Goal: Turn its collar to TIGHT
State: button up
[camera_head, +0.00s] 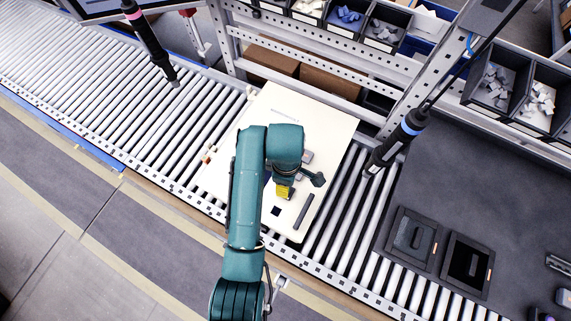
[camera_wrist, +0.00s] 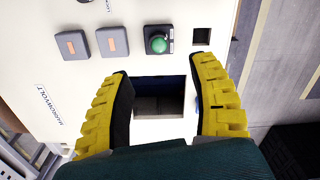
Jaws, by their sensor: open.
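Two dark hanging screwdrivers show in the head view. One with a blue collar band (camera_head: 395,146) hangs right of the white panel, tilted. The other, with a pinkish band (camera_head: 150,42), hangs over the rollers at upper left. No TIGHT marking is readable on either. My gripper (camera_head: 284,190) is over the white panel (camera_head: 285,112), apart from both screwdrivers. In the wrist view my gripper (camera_wrist: 163,72) has its yellow-backed fingers spread, with a dark rectangular cutout (camera_wrist: 160,97) of the panel showing between them. It holds nothing. Neither screwdriver shows in the wrist view.
The panel carries a green button (camera_wrist: 158,45) and two grey blocks with orange marks (camera_wrist: 72,45). It lies on a roller conveyor (camera_head: 90,78). A metal frame (camera_head: 330,48) with parts bins stands behind. Two dark trays (camera_head: 467,263) are on the right.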

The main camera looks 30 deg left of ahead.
notch_tip(320, 180, down, 10)
jog(key=shift+r, duration=0.1)
grip_shut()
dwell(0.4)
